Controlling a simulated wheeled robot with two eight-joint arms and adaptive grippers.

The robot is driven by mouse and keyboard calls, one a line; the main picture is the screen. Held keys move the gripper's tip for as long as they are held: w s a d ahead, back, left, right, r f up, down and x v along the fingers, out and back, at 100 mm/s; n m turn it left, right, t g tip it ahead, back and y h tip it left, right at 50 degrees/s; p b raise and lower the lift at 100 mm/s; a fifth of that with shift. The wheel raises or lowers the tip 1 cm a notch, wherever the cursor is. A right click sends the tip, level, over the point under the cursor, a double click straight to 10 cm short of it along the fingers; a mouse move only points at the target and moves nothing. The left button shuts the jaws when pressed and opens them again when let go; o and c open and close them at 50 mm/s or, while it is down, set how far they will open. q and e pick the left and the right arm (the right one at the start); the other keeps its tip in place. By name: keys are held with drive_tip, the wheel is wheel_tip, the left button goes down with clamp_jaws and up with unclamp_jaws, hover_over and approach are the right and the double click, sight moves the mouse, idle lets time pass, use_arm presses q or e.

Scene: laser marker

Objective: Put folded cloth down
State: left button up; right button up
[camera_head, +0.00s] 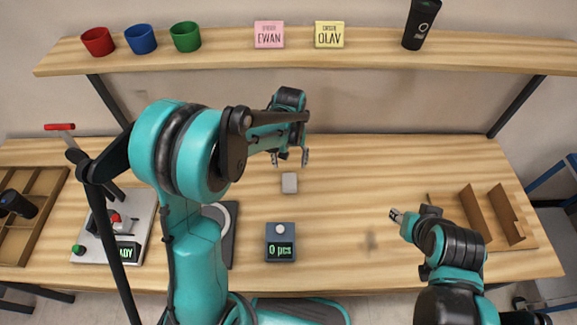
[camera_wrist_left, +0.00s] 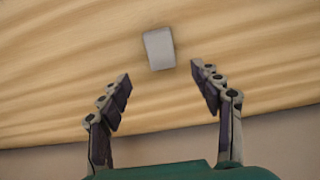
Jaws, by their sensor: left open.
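The folded cloth is a small grey block (camera_head: 289,183) lying on the wooden table near its middle. It also shows in the left wrist view as a pale grey block (camera_wrist_left: 158,48) on the wood. My left gripper (camera_head: 290,160) is open and empty, just behind the cloth in the head view. In the left wrist view the two fingers (camera_wrist_left: 161,78) are spread apart, with the cloth beyond their tips and touching neither. My right gripper (camera_head: 397,214) is over the right part of the table, apart from the cloth; its fingers are too small to judge.
A counter reading "0 pcs" (camera_head: 281,243) stands in front of the cloth. The marker machine (camera_head: 105,240) and a wooden tray (camera_head: 50,205) are at left. A wooden holder (camera_head: 478,215) is at right. A shelf (camera_head: 250,50) with cups spans the back. Table right of the cloth is clear.

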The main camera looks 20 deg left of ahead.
use_arm(q)
drive_tip(key=s+a+r+m+t, duration=0.2)
drive_tip(key=s+r+t, duration=0.5)
drive_tip(key=s+r, duration=0.5)
drive_tip(key=s+m, duration=0.1)
drive_tip(key=s, duration=0.4)
drive_tip(key=shift+a+r, duration=0.4)
drive_tip(key=shift+f, duration=0.1)
drive_tip(key=shift+f+b, duration=0.5)
drive_tip(key=shift+b, duration=0.1)
